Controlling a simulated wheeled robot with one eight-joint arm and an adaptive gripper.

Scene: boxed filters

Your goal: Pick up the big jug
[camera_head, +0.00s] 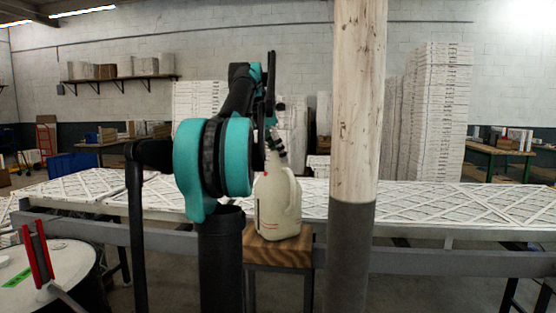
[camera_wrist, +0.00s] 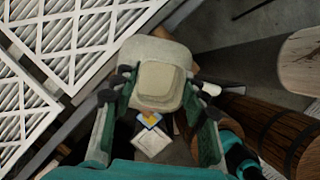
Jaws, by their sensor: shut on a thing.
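The big jug (camera_head: 277,203) is off-white with a side handle, upright at the wooden stool top (camera_head: 280,249) in the head view. Whether it rests on the stool or is just above it I cannot tell. In the wrist view the jug (camera_wrist: 158,80) lies between the two fingers of my gripper (camera_wrist: 157,92). My gripper (camera_head: 276,137) is shut on the jug's upper part from above. My arm hides part of the jug's left side in the head view.
A post (camera_head: 356,110) stands close right of the jug. Long tables of white filters (camera_head: 450,205) run behind. A drum (camera_head: 45,280) with a red-handled tool (camera_head: 38,255) is at front left. Stacked filters (camera_head: 437,110) stand at the back right.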

